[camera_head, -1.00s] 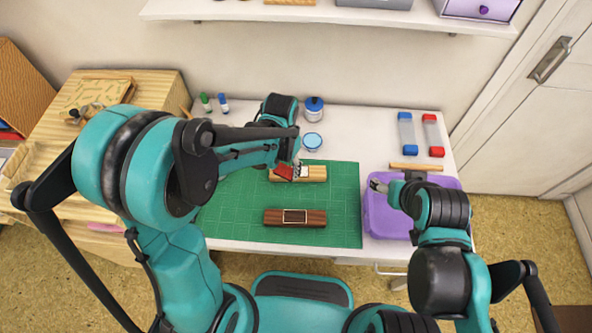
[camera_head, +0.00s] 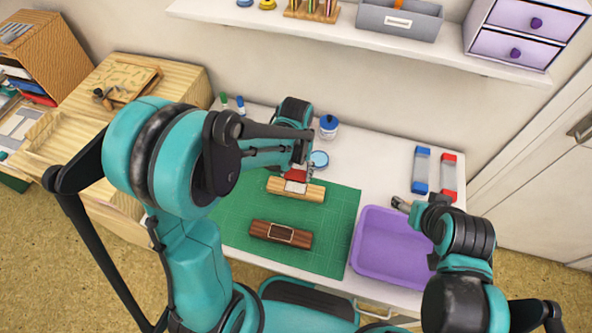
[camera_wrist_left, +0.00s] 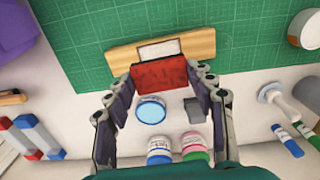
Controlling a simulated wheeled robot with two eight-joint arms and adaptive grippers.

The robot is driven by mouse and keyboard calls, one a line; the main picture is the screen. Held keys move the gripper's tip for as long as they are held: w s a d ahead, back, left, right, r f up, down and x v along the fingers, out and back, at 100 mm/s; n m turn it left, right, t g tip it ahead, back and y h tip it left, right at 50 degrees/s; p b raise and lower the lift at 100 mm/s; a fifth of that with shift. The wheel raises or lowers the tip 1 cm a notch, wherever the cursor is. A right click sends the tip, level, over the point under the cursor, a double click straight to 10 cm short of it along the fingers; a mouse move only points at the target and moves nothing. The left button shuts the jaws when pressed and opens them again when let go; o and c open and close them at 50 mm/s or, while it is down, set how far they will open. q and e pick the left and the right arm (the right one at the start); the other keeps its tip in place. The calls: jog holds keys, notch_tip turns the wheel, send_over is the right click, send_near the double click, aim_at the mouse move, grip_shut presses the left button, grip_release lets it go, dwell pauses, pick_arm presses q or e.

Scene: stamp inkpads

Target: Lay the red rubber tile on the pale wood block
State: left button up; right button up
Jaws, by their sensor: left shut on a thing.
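The red rubber tile (camera_head: 296,175) is held in my left gripper (camera_head: 299,172). In the left wrist view the tile (camera_wrist_left: 159,74) sits between the fingertips (camera_wrist_left: 160,80), which are shut on it. The pale wood block (camera_head: 313,192) lies on the green mat, with a white outlined rectangle in the middle of its top. In the wrist view the tile overlaps the near edge of the block (camera_wrist_left: 201,45), just short of the rectangle (camera_wrist_left: 160,49). I cannot tell whether tile and block touch. My right gripper (camera_head: 400,203) is near the purple tray; its finger opening is unclear.
A dark wood block (camera_head: 258,229) with an outlined rectangle lies nearer on the green mat (camera_head: 335,225). The purple tray (camera_head: 377,276) is at right. A round blue-lidded tin (camera_head: 319,159), a bottle (camera_head: 328,127) and blue and red-ended boxes (camera_head: 421,169) stand behind.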

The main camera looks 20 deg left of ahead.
aim_at(296, 187)
pick_arm(q)
jog(key=shift+f+b, duration=2.75)
jog(key=shift+f, duration=0.5)
jog(key=o, duration=1.1)
notch_tip(296, 187, up, 12)
jog(key=shift+s+a+r+t, duration=0.5)
jog(key=shift+s+a+t, duration=0.3)
jog(key=shift+s+t, duration=0.65)
jog(key=shift+s+a+r+t, duration=0.45)
jog(key=shift+s+a+t, duration=0.4)
jog(key=shift+s, duration=1.15)
jog(key=shift+s+a+r+t, duration=0.5)
jog(key=shift+s+a+t, duration=0.2)
jog(key=shift+s+t, duration=0.8)
